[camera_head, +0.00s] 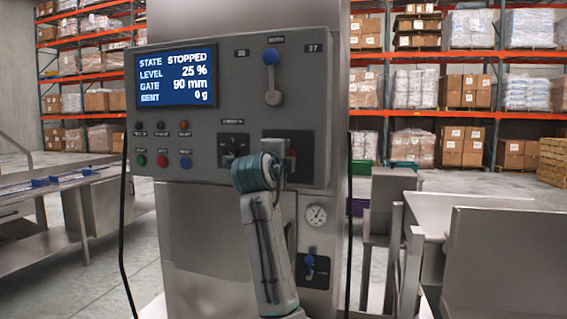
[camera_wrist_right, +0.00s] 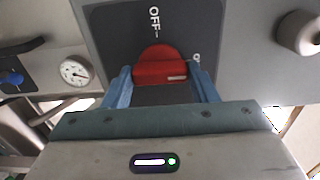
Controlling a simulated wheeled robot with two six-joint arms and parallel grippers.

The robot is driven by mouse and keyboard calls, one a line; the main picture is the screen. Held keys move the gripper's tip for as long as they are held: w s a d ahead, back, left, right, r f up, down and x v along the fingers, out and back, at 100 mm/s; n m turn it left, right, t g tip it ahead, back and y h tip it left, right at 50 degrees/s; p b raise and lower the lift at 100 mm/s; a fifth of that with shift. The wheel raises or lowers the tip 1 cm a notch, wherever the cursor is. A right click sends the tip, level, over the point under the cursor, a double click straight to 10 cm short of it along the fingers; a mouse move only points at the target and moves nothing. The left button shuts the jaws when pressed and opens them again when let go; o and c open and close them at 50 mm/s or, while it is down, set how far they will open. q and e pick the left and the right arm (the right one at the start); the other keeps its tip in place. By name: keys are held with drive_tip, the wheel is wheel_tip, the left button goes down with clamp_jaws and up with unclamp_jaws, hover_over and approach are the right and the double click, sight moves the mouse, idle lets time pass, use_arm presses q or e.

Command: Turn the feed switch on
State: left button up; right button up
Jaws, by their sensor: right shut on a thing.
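The feed switch is a red rotary knob (camera_wrist_right: 160,72) on a dark plate (camera_wrist_right: 112,45), with "OFF" printed above it and a partly hidden label at its right in the right wrist view. A small white mark shows on the knob's lower right. My right gripper (camera_wrist_right: 162,88) is shut on the knob, one blue finger on each side. In the head view my right arm (camera_head: 262,215) reaches up to the panel and hides most of the switch; a bit of the red knob (camera_head: 291,155) shows. My left gripper is out of view.
The display (camera_head: 176,79) reads STOPPED, level 25 %, gate 90 mm. A blue-tipped lever (camera_head: 271,75) is above the switch, a black selector (camera_head: 234,150) left of it. Below are a gauge (camera_head: 315,215) and a blue-handled valve (camera_head: 309,262). Steel tables stand both sides.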

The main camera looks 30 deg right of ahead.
idle(0.3)
drive_tip(key=o, duration=1)
drive_tip(key=shift+a, duration=0.1)
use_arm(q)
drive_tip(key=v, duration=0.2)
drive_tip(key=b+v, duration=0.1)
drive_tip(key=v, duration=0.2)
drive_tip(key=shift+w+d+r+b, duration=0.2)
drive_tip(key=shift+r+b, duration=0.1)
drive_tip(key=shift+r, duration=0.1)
use_arm(e)
drive_tip(key=v, duration=1)
drive_tip(key=shift+s+a, duration=0.2)
drive_tip(key=shift+s, duration=0.15)
